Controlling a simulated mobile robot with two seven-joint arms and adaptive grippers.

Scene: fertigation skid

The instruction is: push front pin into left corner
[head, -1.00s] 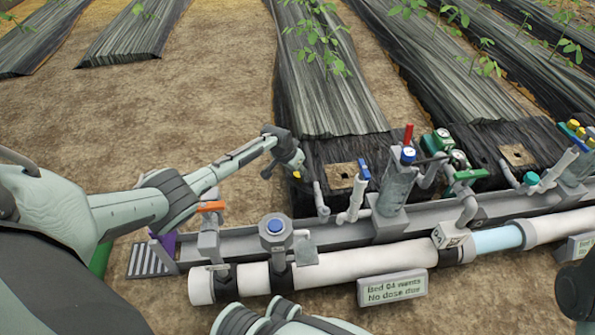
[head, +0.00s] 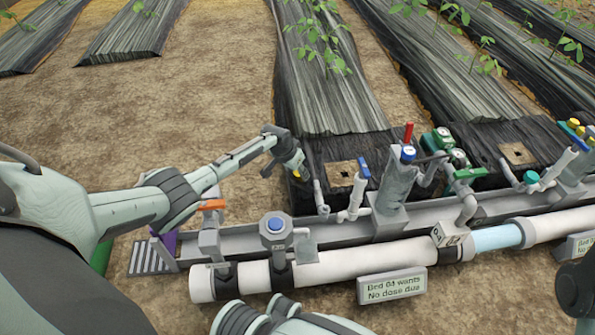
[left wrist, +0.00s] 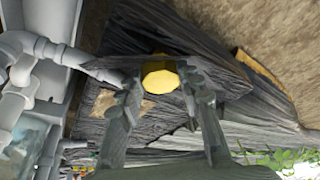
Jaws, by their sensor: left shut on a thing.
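My left gripper (head: 296,169) is at the front left corner of the middle bed's black film (head: 313,150). It is shut on a yellow-headed pin (left wrist: 160,77), whose head shows between the two fingers in the left wrist view. In the head view only a small yellow bit (head: 297,175) of the pin shows at the fingertips. The pin's shaft is hidden, and I cannot tell whether its tip touches the film or the soil.
Close to the right of the gripper stand grey pipe fittings (head: 320,198) and a blue-handled valve (head: 363,168). In front run a grey channel (head: 345,233) and a white pipe (head: 360,262) with a sign (head: 391,286). Bare soil (head: 205,110) lies open to the left.

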